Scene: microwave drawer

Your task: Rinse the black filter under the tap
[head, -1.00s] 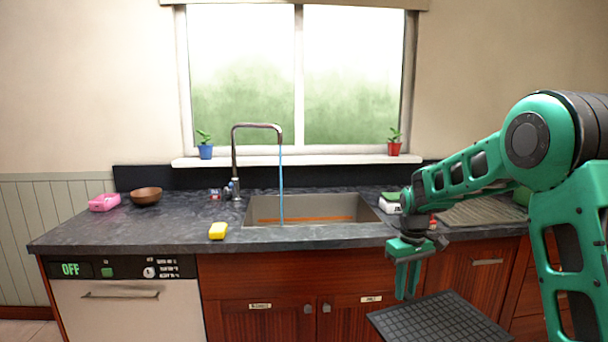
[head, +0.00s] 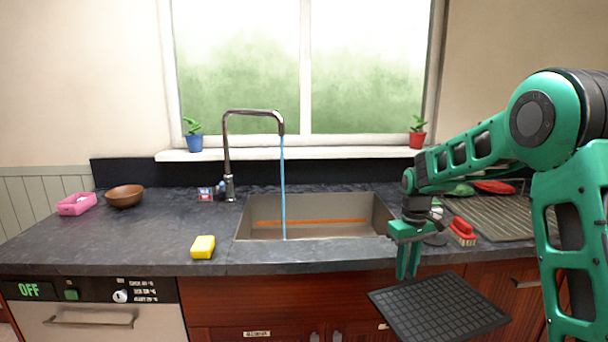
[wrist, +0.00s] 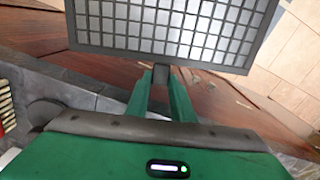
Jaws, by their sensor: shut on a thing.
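The black filter (head: 438,309) is a flat, square, grid-patterned panel. The tap (head: 228,150) is a tall bent spout at the back of the sink. A blue stream of water (head: 283,190) runs from it into the sink (head: 375,218), left of my gripper.
A yellow sponge (head: 203,247) lies on the counter left of the sink. A red brush (head: 462,231) and a ridged drainer (head: 505,218) are to the right. A wooden bowl (head: 125,196) and pink box (head: 77,204) stand at the far left. The counter edge (head: 330,262) lies before the sink.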

